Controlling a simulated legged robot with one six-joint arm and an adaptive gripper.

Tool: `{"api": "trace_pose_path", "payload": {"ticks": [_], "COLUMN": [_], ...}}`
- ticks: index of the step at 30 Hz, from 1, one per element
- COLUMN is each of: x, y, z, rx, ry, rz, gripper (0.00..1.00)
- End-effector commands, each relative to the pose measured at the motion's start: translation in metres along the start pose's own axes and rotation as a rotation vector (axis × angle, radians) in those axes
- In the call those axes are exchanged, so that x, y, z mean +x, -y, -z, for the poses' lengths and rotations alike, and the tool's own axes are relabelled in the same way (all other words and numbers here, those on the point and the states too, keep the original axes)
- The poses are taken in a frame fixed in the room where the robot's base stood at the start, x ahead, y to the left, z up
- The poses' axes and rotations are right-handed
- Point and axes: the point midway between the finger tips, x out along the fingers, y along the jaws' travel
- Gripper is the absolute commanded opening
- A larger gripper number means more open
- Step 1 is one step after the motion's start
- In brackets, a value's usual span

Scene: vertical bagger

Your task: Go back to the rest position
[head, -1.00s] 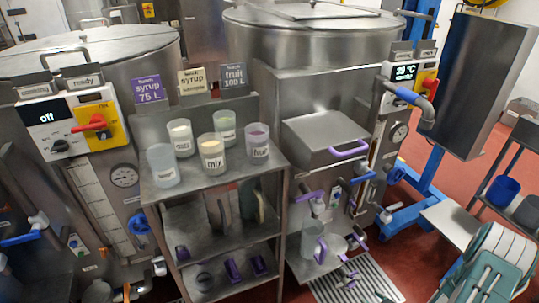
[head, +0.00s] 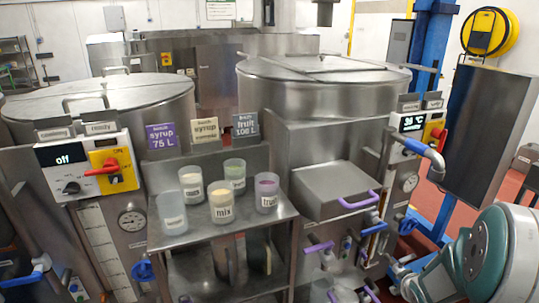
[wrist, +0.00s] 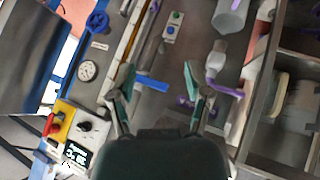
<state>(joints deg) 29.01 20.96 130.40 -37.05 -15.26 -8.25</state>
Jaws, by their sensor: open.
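My gripper (wrist: 158,82) shows in the wrist view with its two teal-lined fingers spread wide. Nothing is between the fingers. Behind them is the front of the right-hand kettle, with a blue handle (wrist: 152,83), a round gauge (wrist: 88,70) and a push-button box (wrist: 173,26). These look apart from the fingers. In the head view my teal and white arm fills the lower right corner, in front of the right kettle (head: 322,90). I cannot make out the fingers clearly there.
A steel shelf (head: 210,241) with several cups stands between the two kettles. A purple-handled box (head: 333,187), a bent pipe (head: 433,158) and a control panel (head: 412,122) stick out on the right kettle. The left kettle's panel (head: 80,170) reads off.

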Motion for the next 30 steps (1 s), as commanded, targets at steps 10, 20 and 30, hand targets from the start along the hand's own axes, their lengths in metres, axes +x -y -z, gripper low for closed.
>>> {"api": "trace_pose_path", "payload": {"ticks": [10, 20, 30], "x": [-0.113, -0.221, -0.315], "y": [0.02, 0.073, 0.14], "z": [0.057, 0.068, 0.045], "rx": [0.115, 0.257, 0.356], "ry": [0.078, 0.124, 0.164], "rz": [-0.062, -0.001, 0.167], "gripper": [0.64, 0.64, 0.64]}}
